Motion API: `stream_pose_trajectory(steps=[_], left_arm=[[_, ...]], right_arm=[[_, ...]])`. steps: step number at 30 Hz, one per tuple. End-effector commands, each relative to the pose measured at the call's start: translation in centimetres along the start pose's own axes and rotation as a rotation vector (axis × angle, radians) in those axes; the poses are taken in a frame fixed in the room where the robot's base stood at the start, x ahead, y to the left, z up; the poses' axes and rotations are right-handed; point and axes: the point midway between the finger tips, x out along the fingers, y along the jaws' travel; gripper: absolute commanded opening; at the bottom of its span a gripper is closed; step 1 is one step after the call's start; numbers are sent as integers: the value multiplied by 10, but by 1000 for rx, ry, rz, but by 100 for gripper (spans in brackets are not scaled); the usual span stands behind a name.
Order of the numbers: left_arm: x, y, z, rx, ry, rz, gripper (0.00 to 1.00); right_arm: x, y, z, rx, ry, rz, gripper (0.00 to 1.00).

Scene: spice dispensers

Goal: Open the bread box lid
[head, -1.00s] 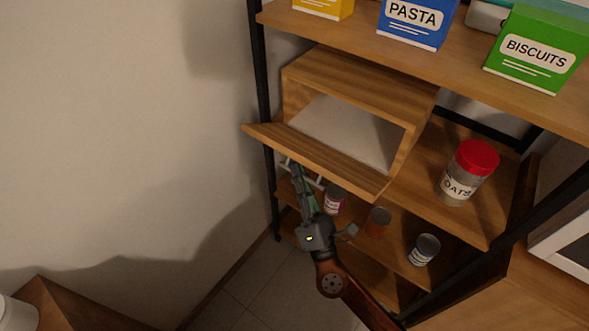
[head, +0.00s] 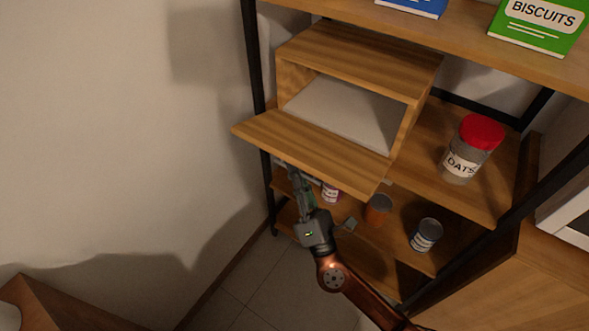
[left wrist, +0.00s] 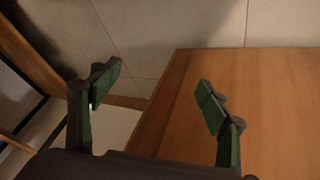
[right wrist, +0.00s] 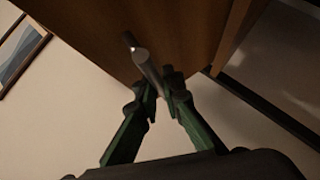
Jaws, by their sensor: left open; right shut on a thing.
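The wooden bread box (head: 365,58) stands on a shelf at the top centre of the head view. Its lid (head: 300,145) is swung down and out at the front, and the pale inside shows. My right gripper (head: 292,175) is below the lid's outer edge, its fingertips partly hidden there. In the right wrist view, the right gripper (right wrist: 160,88) is shut on a grey metal bar handle (right wrist: 150,70) on the lid (right wrist: 185,30). My left gripper (left wrist: 158,90) is open and empty in the left wrist view and out of the head view.
An oats jar (head: 472,150) with a red lid stands right of the box. Several cans, such as an orange one (head: 379,209) and a grey one (head: 426,235), stand on the shelf below. A green biscuits box (head: 538,25) is above. A wall is at left.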

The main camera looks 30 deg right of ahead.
Motion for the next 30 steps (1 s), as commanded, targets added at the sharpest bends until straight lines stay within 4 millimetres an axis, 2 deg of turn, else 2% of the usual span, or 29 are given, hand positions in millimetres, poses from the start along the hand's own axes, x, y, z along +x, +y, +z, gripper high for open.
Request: stream_pose_trajectory(steps=[2, 3, 10, 20, 25, 30], left_arm=[[0, 0, 0, 0, 0, 0, 70], [0, 0, 0, 0, 0, 0, 70], [0, 0, 0, 0, 1, -1, 70], [0, 0, 2, 1, -5, 0, 70], [0, 0, 1, 1, -4, 0, 70], [0, 0, 1, 1, -3, 0, 70]], right_arm=[[0, 1, 2, 0, -7, 0, 0], [1, 1, 2, 0, -7, 1, 9], [0, 1, 1, 0, -4, 1, 25], [-2, 0, 2, -2, -3, -1, 26], [-22, -1, 1, -4, -1, -2, 26], [-58, -1, 1, -4, 1, -2, 26]])
